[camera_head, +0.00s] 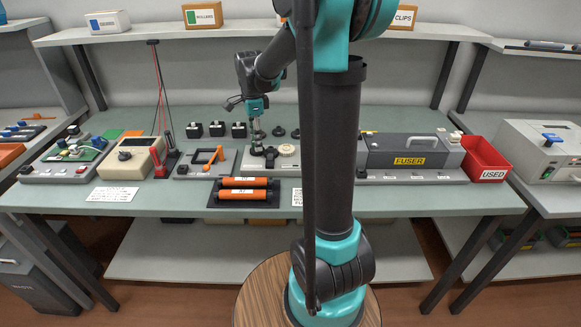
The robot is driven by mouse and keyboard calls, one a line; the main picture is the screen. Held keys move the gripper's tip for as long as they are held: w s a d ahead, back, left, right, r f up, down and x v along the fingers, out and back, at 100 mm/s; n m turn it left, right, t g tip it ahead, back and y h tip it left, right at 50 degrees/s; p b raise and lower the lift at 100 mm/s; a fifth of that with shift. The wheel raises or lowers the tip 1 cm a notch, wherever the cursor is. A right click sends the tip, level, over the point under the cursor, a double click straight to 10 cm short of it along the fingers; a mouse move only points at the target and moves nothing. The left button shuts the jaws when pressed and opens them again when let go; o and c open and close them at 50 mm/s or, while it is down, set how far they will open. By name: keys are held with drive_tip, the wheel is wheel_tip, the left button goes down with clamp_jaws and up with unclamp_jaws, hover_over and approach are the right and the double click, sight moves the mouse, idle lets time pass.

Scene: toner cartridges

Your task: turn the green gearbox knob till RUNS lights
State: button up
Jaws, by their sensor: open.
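My gripper (257,137) is open and points down at the back middle of the bench, over the left part of a light grey unit. That unit (272,162) carries a pale round toothed wheel (287,150) on its right side and looks like the gearbox. I cannot make out a green knob on it; the spot under my gripper is hidden by the fingers. I cannot tell whether the fingertips touch anything. No lit RUNS sign can be made out at this size.
Left of the unit is a grey tray (183,171) with an orange-handled tool. Orange rollers (243,194) lie in front. The FUSER box (407,152) and red USED bin (485,160) are to the right. My own arm hides the bench just right of the unit.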

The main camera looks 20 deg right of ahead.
drive_tip(key=n, duration=1.5)
drive_tip(key=shift+n, duration=0.4)
drive_tip(key=n, duration=0.4)
drive_tip(key=shift+n, duration=0.4)
drive_tip(key=shift+c, duration=0.4)
